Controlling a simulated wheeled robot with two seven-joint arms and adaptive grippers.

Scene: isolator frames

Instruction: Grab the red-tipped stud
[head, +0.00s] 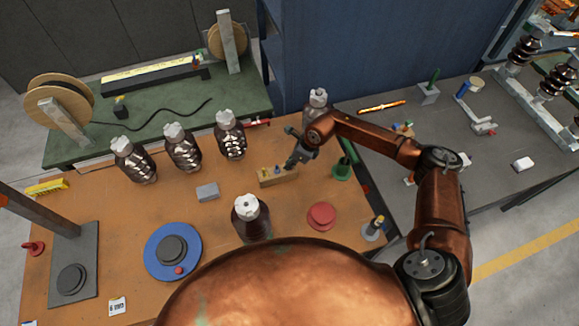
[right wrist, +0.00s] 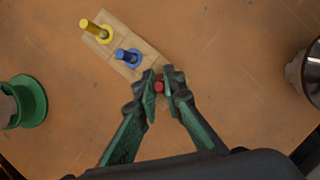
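A small wooden block (right wrist: 108,40) lies on the orange bench; it also shows in the head view (head: 282,179). A yellow stud (right wrist: 95,28) and a blue stud (right wrist: 128,56) stand in it, each with a collar. The red-tipped stud (right wrist: 158,87) shows at the block's near end, between the fingers of my right gripper (right wrist: 160,92). The fingers are drawn in close on both sides of the red tip, and its lower part is hidden. In the head view my right gripper (head: 293,162) is over the block's right end. My left gripper is not in view.
A green cup-shaped piece (head: 342,171) stands right of the block; a grey block (head: 207,191) lies left. Dark ribbed insulators (head: 231,140) stand behind, and another (head: 251,219) in front.

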